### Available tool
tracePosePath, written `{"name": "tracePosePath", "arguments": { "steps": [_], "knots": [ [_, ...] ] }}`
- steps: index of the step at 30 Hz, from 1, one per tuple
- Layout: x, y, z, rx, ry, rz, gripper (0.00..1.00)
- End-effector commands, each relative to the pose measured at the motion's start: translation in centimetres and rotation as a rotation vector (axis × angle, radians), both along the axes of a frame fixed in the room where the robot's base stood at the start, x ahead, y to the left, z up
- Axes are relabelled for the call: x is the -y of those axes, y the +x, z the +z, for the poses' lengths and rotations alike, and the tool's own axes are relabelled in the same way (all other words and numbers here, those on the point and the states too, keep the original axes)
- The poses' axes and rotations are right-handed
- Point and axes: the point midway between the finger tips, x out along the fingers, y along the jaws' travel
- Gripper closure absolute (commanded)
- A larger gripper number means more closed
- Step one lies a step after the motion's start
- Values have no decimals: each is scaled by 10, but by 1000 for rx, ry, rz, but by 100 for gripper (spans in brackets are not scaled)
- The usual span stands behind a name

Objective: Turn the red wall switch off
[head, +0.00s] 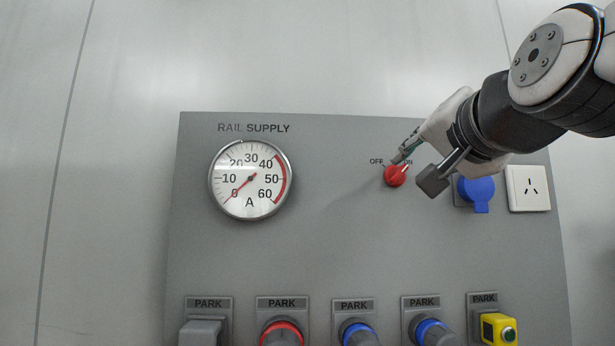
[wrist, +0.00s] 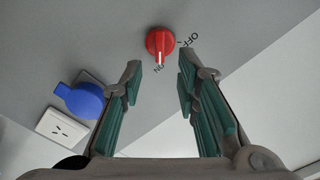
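The red wall switch (head: 395,176) is a round knob on the grey panel, below the OFF and ON labels. In the wrist view the red knob (wrist: 160,43) has a white mark that points at ON. My gripper (head: 416,169) is at the upper right of the knob in the head view, partly covering the ON label. In the wrist view my gripper (wrist: 158,70) is open and empty, and the knob shows just beyond the gap between its green-padded fingers. I see no contact with the knob.
A blue capped socket (head: 476,190) and a white wall outlet (head: 528,188) are right of the switch, close to my gripper. A round ammeter (head: 250,179) at left has its needle near 0. Several PARK holders with plugs line the panel's bottom. The panel's middle is clear.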

Motion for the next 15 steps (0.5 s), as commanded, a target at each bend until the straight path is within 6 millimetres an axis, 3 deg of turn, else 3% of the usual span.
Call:
{"name": "tracePosePath", "arguments": {
  "steps": [6,15],
  "knots": [
    [0,37,-1,-2,0,1,71],
    [0,55,0,0,0,0,71]
  ]
}}
